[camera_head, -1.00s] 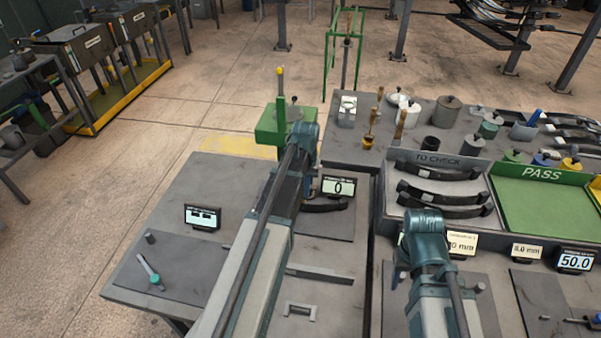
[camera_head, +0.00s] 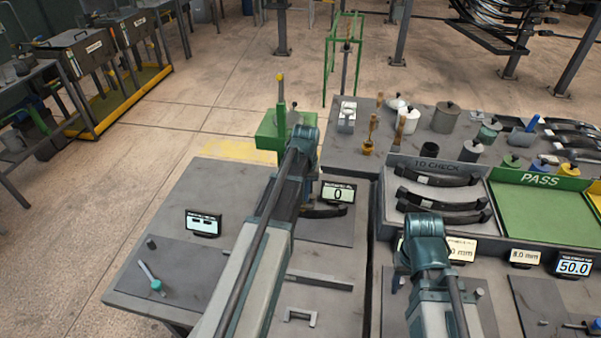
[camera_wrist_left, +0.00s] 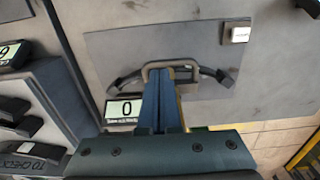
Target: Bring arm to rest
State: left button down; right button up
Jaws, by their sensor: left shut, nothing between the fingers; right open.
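My left arm reaches up the head view to its teal wrist (camera_head: 303,140); the fingers are hidden there. In the left wrist view my left gripper (camera_wrist_left: 165,90) is shut and empty, pointing at a grey U-shaped bracket over a dark leaf spring (camera_wrist_left: 218,74). I cannot tell whether the fingers touch the bracket. The spring lies on a grey plate and also shows partly in the head view (camera_head: 325,211), beside a display reading 0 (camera_head: 338,193). My right arm ends at its teal wrist (camera_head: 425,240) over the right bench; its fingers are hidden.
The TO CHECK tray (camera_head: 440,163) holds dark springs, beside the green PASS tray (camera_head: 535,205). A green stand (camera_head: 275,130) is behind my left wrist. Weights and wooden-handled tools crowd the back bench. A teal-ended tool (camera_head: 152,278) lies at left. The floor at left is open.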

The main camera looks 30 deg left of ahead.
pick_arm(q)
jog(key=shift+r, duration=0.15)
dwell(0.3)
jog(key=s+d+f+m+b, duration=0.2)
jog(key=s+d+m, duration=0.1)
jog(key=s+d, duration=0.5)
jog(key=s+d+f+m+y+b, duration=0.1)
jog(key=s+d+f+m+b, duration=0.1)
jog(key=s+d, duration=0.7)
jog(key=d+m, duration=0.1)
jog(key=d, duration=0.5)
jog(key=shift+s+m, duration=0.15)
jog(key=shift+m, duration=0.15)
